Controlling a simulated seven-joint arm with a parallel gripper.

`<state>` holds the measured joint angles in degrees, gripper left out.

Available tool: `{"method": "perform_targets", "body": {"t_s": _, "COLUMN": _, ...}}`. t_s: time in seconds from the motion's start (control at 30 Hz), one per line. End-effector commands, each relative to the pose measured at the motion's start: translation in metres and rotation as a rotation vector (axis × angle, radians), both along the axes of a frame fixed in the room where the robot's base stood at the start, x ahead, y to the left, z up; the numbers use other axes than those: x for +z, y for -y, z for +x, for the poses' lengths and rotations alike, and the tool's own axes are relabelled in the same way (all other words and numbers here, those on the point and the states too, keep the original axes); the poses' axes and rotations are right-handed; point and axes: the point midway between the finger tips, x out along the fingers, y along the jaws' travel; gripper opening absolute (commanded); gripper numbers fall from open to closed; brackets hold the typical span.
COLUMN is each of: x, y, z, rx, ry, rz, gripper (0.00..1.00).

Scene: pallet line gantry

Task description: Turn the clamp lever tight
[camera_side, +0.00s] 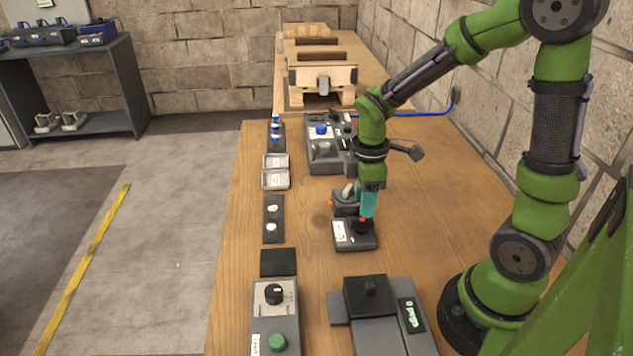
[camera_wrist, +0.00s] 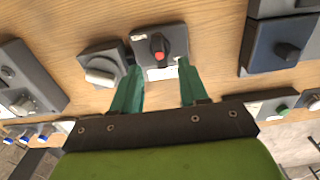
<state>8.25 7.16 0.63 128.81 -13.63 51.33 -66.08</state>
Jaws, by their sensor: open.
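My gripper (camera_side: 368,213) points down with its teal fingers apart and empty; both fingers also show in the wrist view (camera_wrist: 158,66). Just ahead of the fingertips is a dark box (camera_wrist: 175,72) carrying a black lever with a red tip (camera_wrist: 158,47). In the side view this box (camera_side: 356,243) has a white label, and the fingers stand over or beside its red tip. Beside it is a grey block with a pale handle (camera_wrist: 101,76), partly behind the fingers in the side view (camera_side: 343,208). I cannot tell which lever is the clamp lever, nor whether any finger touches.
A grey box with a black knob and green button (camera_side: 276,315) and a dark unit with a display (camera_side: 380,320) stand at the near end. A panel with a blue knob (camera_side: 325,157) and metal trays (camera_side: 276,179) lie farther back. The wooden table (camera_side: 440,190) is clear at right.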

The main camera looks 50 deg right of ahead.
Motion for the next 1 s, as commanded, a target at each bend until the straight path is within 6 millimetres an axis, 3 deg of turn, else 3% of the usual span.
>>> {"method": "perform_targets", "body": {"t_s": 0.1, "x": -0.023, "y": 0.0, "z": -0.001, "rx": 0.001, "ry": -0.005, "rz": 0.001, "gripper": 0.44}}
{"method": "perform_targets", "body": {"t_s": 0.3, "x": -0.046, "y": 0.0, "z": 0.0, "rx": 0.0, "ry": -0.003, "rz": 0.0, "gripper": 0.44}}
{"method": "perform_targets", "body": {"t_s": 0.67, "x": -0.052, "y": 0.0, "z": 0.0, "rx": -0.001, "ry": 0.001, "rz": 0.001, "gripper": 0.44}}
{"method": "perform_targets", "body": {"t_s": 1.0, "x": -0.052, "y": 0.0, "z": 0.0, "rx": 0.0, "ry": 0.0, "rz": 0.0, "gripper": 0.0}}
